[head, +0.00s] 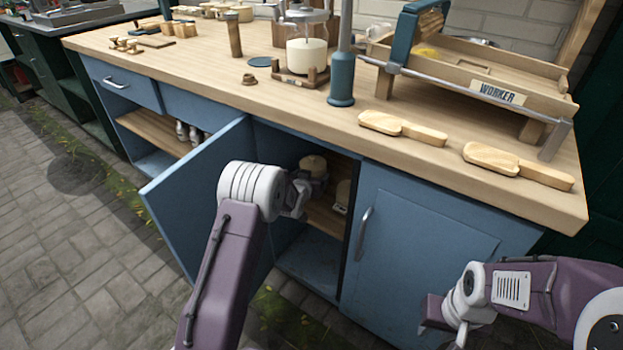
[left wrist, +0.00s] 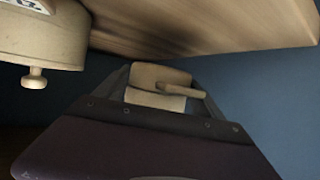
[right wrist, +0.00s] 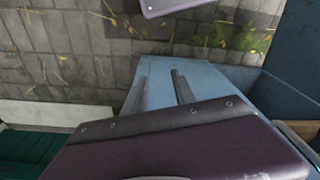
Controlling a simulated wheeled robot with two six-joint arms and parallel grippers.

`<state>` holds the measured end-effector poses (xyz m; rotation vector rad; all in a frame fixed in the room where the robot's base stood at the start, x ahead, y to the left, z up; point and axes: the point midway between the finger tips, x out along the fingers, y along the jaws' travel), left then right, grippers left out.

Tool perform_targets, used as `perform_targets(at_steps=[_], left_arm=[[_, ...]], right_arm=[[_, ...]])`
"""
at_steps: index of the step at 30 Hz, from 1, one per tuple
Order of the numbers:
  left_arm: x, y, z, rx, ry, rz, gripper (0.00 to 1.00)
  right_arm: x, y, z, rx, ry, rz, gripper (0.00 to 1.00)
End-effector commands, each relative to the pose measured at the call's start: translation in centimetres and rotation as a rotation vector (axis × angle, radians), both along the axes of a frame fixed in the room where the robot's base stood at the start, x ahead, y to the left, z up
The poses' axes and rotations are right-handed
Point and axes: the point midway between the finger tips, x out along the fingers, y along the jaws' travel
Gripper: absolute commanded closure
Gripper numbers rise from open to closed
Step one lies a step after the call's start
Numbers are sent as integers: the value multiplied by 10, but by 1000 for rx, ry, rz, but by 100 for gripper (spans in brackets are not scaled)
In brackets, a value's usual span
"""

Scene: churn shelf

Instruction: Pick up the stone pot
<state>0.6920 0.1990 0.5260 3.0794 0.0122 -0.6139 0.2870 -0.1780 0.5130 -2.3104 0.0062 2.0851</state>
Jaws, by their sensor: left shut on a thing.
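A cream pot (head: 314,165) stands out inside the open blue cabinet in the head view, just beyond my left gripper (head: 300,198). In the left wrist view my left gripper (left wrist: 160,95) is shut on a cream pot (left wrist: 150,80) with a handle-like bar; I take it to be the stone pot. Most of it is hidden by the gripper. A second, round cream pot (left wrist: 45,45) with a knob and a white label sits beside it, apart from the fingers. My right gripper (right wrist: 160,92) is open and empty, low outside the cabinet at the right.
An open blue door (head: 195,195) stands left of my left arm. A wooden shelf (head: 325,218) lies inside the cabinet, and the wooden worktop (head: 300,110) overhangs it. A closed door (head: 415,240) is at the right. The paved floor (head: 80,250) is free at the left.

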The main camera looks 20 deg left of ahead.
Motion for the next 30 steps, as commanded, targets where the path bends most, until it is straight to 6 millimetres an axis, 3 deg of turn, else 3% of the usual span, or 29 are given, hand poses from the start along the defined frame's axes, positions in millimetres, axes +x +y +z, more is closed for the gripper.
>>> perform_targets(at_steps=[8,18,24,30], left_arm=[[-31,-19,28,-1,-3,-3,60],[-86,-49,64,-1,-3,-2,60],[-100,-56,71,0,-3,0,60],[-101,-57,71,0,-5,0,60]], right_arm=[[0,0,23,0,0,0,67],[0,0,52,0,0,0,67],[0,0,56,0,0,0,67],[0,0,56,0,0,0,67]])
